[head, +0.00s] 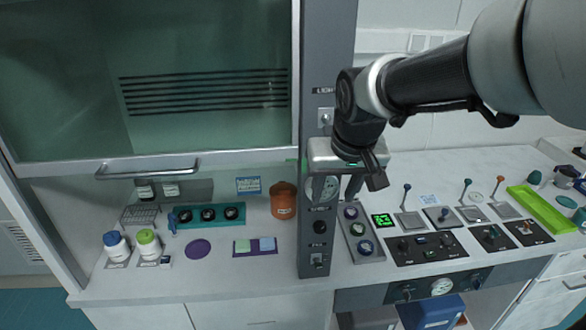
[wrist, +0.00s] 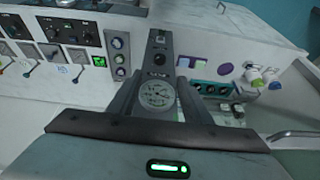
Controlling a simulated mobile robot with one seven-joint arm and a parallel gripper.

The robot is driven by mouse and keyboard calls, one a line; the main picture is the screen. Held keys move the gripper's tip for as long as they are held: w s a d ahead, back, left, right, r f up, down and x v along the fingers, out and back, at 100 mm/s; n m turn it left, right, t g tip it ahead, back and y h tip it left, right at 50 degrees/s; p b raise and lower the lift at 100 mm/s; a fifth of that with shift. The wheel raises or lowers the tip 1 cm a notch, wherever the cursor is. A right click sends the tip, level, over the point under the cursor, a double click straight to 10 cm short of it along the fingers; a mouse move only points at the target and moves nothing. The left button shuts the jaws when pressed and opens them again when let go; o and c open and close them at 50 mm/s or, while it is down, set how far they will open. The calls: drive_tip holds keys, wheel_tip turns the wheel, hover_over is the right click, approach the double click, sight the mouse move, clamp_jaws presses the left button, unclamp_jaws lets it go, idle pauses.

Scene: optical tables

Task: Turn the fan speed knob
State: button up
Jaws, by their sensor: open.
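A dark round knob (head: 320,227), likely the fan speed knob, is on the lower part of the grey hood post (head: 313,130), under a small label too small to read. In the wrist view the knob (wrist: 158,58) shows beyond my fingertips. My gripper (head: 335,190) is open and empty, in front of the post at the height of a round dial gauge (head: 324,187), above the knob. In the wrist view my fingers (wrist: 162,80) stand either side of the gauge (wrist: 156,95). No contact with the knob shows. A switch (head: 319,260) sits below the knob.
Right of the post are a panel with round buttons (head: 361,232), a green display (head: 382,220) and several levers. Left are an orange jar (head: 283,200), bottles, a purple disc (head: 198,249) and a knob strip (head: 208,215). The hood's glass sash (head: 190,75) is partly raised.

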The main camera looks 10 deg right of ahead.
sight(321, 228)
drive_tip(key=b+x, duration=0.2)
drive_tip(key=x, duration=1.4)
drive_tip(key=shift+f, duration=0.3)
drive_tip(key=shift+c, duration=0.3)
drive_tip(key=c, duration=1)
